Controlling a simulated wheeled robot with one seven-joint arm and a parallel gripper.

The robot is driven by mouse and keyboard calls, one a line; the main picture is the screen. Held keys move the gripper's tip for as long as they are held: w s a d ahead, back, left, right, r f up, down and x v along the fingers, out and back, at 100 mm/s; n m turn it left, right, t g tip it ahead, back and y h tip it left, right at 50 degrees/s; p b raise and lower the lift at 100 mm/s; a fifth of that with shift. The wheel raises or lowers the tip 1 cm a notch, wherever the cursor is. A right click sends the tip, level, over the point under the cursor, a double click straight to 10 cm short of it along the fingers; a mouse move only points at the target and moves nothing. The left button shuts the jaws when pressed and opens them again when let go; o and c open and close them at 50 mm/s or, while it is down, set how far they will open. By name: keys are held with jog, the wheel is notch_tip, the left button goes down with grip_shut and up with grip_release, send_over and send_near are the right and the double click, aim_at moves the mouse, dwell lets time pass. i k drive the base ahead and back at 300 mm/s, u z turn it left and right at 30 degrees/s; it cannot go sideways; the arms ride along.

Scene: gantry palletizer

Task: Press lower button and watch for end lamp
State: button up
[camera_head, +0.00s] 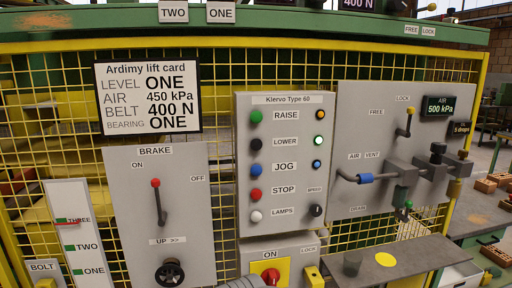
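The grey Klervo Type 60 panel (286,225) stands upright in the middle of the head camera view. Its LOWER button (256,144) is black and round, between the green RAISE button (256,117) and the blue JOG button (256,170). Right of the LOWER label a lamp (319,141) looks bright white-green. An amber lamp (320,115) is beside RAISE and a blue lamp (317,164) beside JOG. No lamp is labelled "end". The level scale (66,205) at left has a red marker at THREE. My gripper is not in view.
The brake panel (200,240) with a red-tipped lever is at left, under the lift card (148,97). A red knob (270,277) and grey shelf (385,258) lie below.

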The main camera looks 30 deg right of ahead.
aim_at(256, 145)
jog(key=u, duration=2)
jog(key=k, duration=0.7)
jog(key=z, duration=0.8)
